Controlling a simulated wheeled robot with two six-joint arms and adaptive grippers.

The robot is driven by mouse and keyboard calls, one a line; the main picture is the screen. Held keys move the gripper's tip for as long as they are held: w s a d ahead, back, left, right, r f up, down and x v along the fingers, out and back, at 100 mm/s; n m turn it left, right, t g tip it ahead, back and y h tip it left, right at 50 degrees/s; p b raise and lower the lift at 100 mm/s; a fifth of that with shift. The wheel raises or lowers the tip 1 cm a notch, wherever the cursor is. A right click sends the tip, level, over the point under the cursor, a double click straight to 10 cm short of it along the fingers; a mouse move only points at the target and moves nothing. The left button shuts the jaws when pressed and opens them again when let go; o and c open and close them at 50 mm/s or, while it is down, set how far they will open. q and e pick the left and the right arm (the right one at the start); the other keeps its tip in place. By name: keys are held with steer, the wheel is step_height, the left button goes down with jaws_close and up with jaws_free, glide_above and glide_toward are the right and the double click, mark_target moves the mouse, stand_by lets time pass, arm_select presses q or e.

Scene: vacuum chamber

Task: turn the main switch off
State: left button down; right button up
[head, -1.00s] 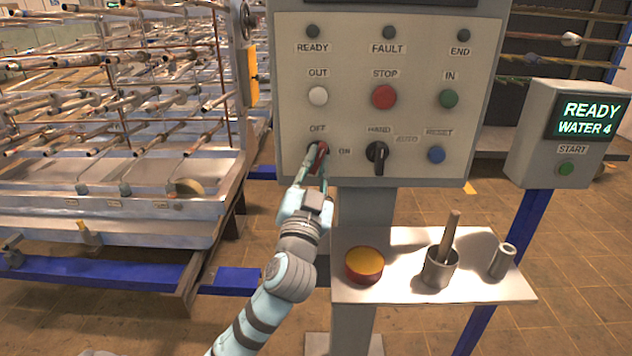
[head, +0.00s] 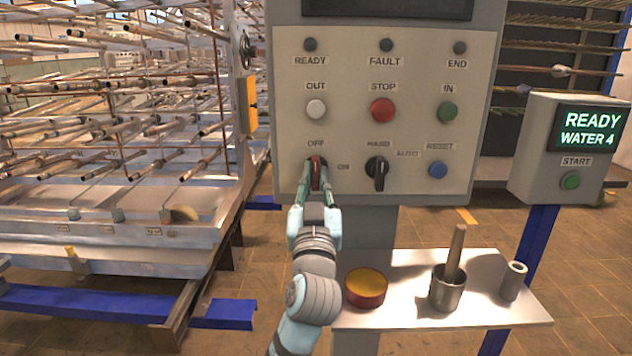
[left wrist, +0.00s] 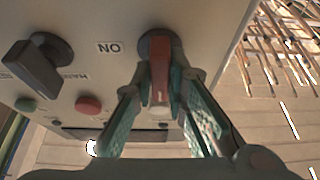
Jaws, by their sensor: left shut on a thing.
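The main switch is a red rotary handle (head: 316,172) at the lower left of the grey control panel (head: 385,120), between the OFF label above and the ON label at its right. Its handle stands upright, in line with the OFF label. My left gripper (head: 318,182) is shut on the handle, one finger on each side. In the left wrist view the red handle (left wrist: 159,75) sits between the green finger pads. My right gripper is not in view.
A black HAND/AUTO selector (head: 377,172) is just right of the switch. Below, a shelf (head: 405,312) holds a yellow-topped red tin (head: 367,288), a metal cup (head: 446,290) with a stick and a small tube (head: 514,281). A READY display box (head: 575,150) stands at right.

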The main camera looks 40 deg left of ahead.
arm_select(q)
steer(key=shift+r, duration=0.25)
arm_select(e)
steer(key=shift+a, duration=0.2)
arm_select(q)
steer(key=c, duration=1.8)
jaws_free()
steer(key=shift+o, duration=1)
steer(key=shift+w+f, duration=0.1)
steer(key=shift+f, duration=0.15)
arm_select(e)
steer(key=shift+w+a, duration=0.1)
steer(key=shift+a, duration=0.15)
arm_select(q)
steer(key=v, duration=0.7)
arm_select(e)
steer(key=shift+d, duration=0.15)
arm_select(q)
steer(key=shift+d+f, duration=0.1)
steer(key=shift+f, duration=0.05)
